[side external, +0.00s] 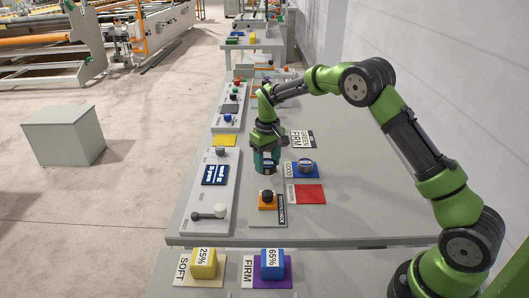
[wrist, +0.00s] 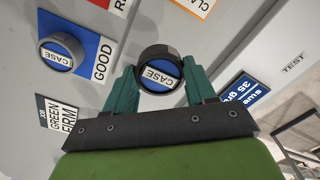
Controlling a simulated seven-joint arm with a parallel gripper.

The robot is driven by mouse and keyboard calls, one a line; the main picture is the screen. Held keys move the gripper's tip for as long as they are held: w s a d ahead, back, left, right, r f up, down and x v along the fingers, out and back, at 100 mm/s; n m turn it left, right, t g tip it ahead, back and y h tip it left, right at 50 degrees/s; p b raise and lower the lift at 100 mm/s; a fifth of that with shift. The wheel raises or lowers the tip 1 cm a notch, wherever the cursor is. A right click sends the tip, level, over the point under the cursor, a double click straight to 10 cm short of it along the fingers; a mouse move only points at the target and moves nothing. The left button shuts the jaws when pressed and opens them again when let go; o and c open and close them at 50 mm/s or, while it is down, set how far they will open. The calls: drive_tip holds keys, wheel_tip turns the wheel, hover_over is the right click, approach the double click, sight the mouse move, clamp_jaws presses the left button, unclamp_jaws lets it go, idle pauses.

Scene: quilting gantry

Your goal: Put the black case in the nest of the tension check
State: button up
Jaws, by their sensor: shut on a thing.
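A round black case (wrist: 159,70) with a blue "CASE" label is between the teal fingers of my gripper (wrist: 162,88) in the wrist view. The gripper is shut on it, and the label faces the wrist camera. In the side view my gripper (side external: 265,163) is low over the grey bench, behind the tension check (side external: 266,203). That station has an orange block with a dark round part on top and a label partly reading "CHECK". Its nest cannot be made out clearly. The held case is mostly hidden by the fingers there.
Another round case (side external: 306,165) sits on the blue "GOOD" mat, right of my gripper. A red mat (side external: 308,194) lies nearer. A panel with a blue display (side external: 215,174) and a lever (side external: 208,215) stands left. Yellow (side external: 204,264) and blue (side external: 272,264) blocks sit in front.

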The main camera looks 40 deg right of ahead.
sight(267, 163)
drive_tip(key=shift+f, duration=1.8)
drive_tip(key=shift+f, duration=0.15)
drive_tip(key=o, duration=0.8)
drive_tip(key=shift+c, duration=0.2)
